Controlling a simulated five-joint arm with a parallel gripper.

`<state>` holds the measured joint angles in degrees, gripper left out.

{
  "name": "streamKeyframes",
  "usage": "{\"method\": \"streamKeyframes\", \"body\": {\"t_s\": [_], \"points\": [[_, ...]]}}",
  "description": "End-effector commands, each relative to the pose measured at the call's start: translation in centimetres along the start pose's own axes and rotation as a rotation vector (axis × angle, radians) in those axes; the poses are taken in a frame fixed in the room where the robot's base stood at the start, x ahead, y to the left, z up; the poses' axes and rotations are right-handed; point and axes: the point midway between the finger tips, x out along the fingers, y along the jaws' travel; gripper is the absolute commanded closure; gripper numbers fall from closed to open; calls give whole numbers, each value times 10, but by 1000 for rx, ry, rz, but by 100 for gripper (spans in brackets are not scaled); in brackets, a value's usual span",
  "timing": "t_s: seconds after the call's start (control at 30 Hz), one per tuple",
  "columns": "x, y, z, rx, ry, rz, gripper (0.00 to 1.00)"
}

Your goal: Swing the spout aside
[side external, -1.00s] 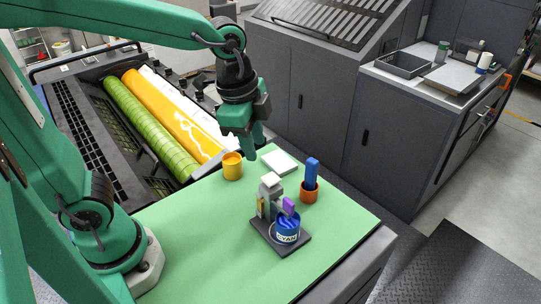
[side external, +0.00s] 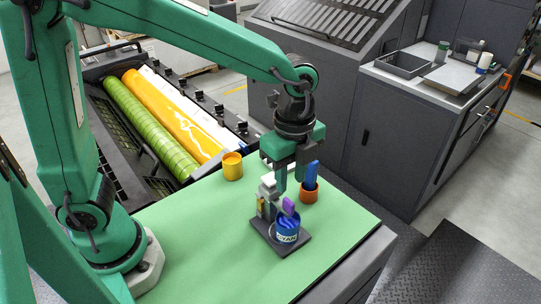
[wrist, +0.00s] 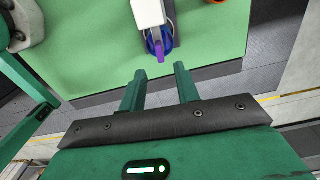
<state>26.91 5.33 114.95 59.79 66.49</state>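The purple spout (side external: 289,204) sticks out from the grey dispenser (side external: 267,190) over a blue can marked CYAN (side external: 288,232). Can and dispenser stand on a dark base plate (side external: 264,233). In the wrist view the spout (wrist: 159,51) points toward my gripper over the blue can (wrist: 151,46), below the pale dispenser head (wrist: 148,12). My gripper (side external: 291,184) points down, above and behind the spout in the side view. In the wrist view its two fingers (wrist: 160,71) are apart with nothing between them, and the spout's tip lies just past the gap.
A yellow can (side external: 232,166) stands at the back of the green table top (side external: 190,235). The front left of the table is clear.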

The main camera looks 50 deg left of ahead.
Motion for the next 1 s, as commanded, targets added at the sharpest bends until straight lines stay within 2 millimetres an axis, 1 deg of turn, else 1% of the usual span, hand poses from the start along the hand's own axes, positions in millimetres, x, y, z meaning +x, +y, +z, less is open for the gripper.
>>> {"method": "streamKeyframes", "body": {"t_s": [0.17, 0.4, 0.6, 0.77, 1.0], "points": [[17, 0, 0, -1, -1, 2, 68], [47, 1, 1, -2, -1, 2, 68], [65, 0, 0, -2, -1, 2, 68], [70, 0, 0, -2, 0, -1, 68], [71, 0, 0, -2, 0, -1, 68]]}}
